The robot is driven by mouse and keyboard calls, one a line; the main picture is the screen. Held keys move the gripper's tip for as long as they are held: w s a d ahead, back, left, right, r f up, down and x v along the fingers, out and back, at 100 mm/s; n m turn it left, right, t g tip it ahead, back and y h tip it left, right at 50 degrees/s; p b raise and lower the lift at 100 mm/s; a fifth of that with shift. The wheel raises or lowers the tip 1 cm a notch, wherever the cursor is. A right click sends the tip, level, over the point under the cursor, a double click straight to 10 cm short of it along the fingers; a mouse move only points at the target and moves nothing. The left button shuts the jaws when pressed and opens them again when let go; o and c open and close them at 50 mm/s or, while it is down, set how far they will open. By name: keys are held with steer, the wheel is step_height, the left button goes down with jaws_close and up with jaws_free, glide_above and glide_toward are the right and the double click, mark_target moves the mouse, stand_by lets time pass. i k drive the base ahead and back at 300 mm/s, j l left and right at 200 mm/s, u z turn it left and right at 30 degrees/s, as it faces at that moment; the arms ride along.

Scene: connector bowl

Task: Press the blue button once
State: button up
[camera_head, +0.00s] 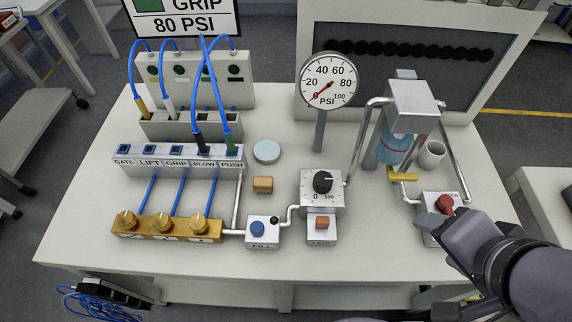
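The blue button (257,228) is a round cap on top of a small white box labelled FILL (262,242), at the front middle of the table. A small dark green lamp (275,220) sits beside the button on that box. My gripper (436,243) is at the right, far from the blue button, over the front right of the table by the red knob. Its two fingers look spread apart with nothing held between them. It partly hides the white box under the red knob.
A pressure gauge (327,80) reads near 0. Brass valves (163,223) lie left. A wooden block (263,184) sits behind FILL.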

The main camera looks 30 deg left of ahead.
mark_target(256, 228)
steer(key=j+u, duration=0.1)
steer(key=u, duration=0.35)
steer(key=k+j+u, duration=0.1)
steer(key=u, duration=0.4)
steer(key=j+u, duration=0.25)
steer(key=u, duration=0.2)
steer(key=k, duration=0.35)
